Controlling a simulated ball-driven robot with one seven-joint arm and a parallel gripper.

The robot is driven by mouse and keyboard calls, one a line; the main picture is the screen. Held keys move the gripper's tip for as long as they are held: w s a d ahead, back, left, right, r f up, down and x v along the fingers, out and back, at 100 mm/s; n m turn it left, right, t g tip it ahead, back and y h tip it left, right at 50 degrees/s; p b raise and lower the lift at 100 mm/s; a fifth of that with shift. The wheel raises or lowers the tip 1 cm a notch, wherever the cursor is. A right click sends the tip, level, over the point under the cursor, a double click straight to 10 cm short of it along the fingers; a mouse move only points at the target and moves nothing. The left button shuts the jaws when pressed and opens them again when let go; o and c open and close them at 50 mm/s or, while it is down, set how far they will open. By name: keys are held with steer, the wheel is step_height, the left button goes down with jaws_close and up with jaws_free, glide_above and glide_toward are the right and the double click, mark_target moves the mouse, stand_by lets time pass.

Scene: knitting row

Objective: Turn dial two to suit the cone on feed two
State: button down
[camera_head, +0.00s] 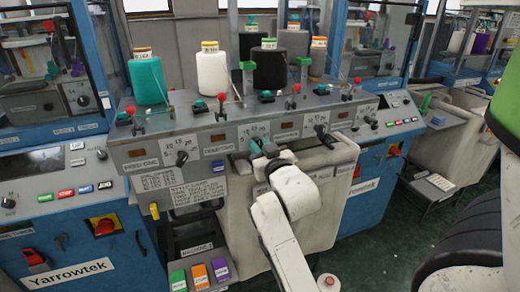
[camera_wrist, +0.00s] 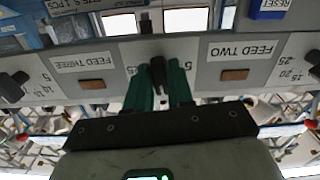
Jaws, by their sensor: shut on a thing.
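My gripper (camera_head: 263,151), with dark green fingers in the wrist view (camera_wrist: 160,85), is shut on a black dial knob (camera_wrist: 157,72) on the grey console. The FEED TWO label (camera_wrist: 234,51) and FEED THREE label (camera_wrist: 77,62) lie on either side of this dial. In the head view my gripper hides most of the dial and part of its number scale, so its exact setting cannot be read. A white cone (camera_head: 213,75) with an orange-yellow top stands second from the left on the console. A teal cone (camera_head: 147,82) is left of it, a black cone (camera_head: 270,72) right.
Other black dials (camera_head: 182,158) (camera_head: 320,131) flank the held one along the console (camera_head: 240,108). Red-topped levers line its upper edge. Small printed cards (camera_head: 198,192) hang below. Blue machines flank the row.

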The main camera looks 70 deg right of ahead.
steer(key=shift+m, duration=0.6)
steer(key=c, duration=1)
jaws_free()
steer(key=shift+c, duration=0.2)
steer(key=b+v, duration=0.1)
steer(key=v, duration=0.9)
steer(key=shift+s+a, duration=0.2)
steer(key=shift+a, duration=0.1)
steer(key=shift+f, duration=0.1)
